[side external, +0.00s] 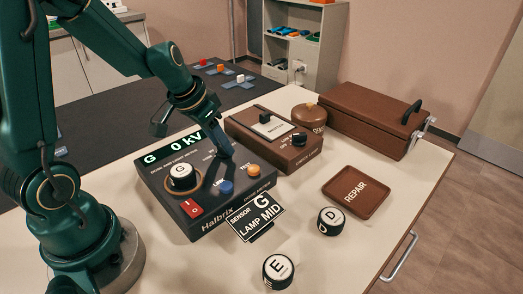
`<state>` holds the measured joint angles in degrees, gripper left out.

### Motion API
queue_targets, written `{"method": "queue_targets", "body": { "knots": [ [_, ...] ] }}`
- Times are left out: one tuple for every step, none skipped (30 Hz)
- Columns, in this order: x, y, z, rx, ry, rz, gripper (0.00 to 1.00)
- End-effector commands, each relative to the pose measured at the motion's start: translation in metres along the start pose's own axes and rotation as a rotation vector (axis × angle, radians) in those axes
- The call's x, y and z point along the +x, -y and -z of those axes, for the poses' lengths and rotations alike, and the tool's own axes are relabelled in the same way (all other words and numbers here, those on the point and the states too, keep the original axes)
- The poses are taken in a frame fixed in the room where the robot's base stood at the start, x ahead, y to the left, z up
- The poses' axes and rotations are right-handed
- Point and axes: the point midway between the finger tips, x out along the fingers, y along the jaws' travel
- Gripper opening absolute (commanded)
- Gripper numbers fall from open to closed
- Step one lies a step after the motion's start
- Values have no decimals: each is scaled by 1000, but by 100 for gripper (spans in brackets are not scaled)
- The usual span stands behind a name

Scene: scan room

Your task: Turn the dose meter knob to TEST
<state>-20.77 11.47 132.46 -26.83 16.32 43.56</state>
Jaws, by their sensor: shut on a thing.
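A brown meter box (262,152) stands behind and right of a dark Halbrix console. On its top are a pale label plate and a black knob (299,139) with small markings around it, too small to read fully. I cannot tell which way the knob points. My gripper (226,151) is left of that knob and apart from it, over the back right of the console. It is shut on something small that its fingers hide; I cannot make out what.
The dark console (215,207) has a white-topped dial (182,177), a red switch (192,208), a blue button (226,187) and an orange button (254,170).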

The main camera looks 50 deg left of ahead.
Motion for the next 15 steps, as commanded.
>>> {"method": "queue_targets", "body": {
  "knots": [
    [0,1,-1,22,2,-12,0],
    [0,1,-1,41,2,-19,0],
    [0,1,-1,65,2,-29,0],
    [0,2,-1,82,2,-36,0],
    [0,2,0,101,1,-43,0],
    [0,2,-1,126,2,-54,0],
    [0,2,-1,147,2,-63,0],
    [0,3,0,166,2,-71,0],
    [0,3,-1,195,3,-82,0],
    [0,3,0,216,2,-92,0],
    [0,4,0,239,2,-101,0],
    [0,4,0,274,2,-115,0],
    [0,4,0,300,1,-125,0],
    [0,4,0,326,2,-137,0],
    [1,5,0,362,2,-152,0]
  ]
}}
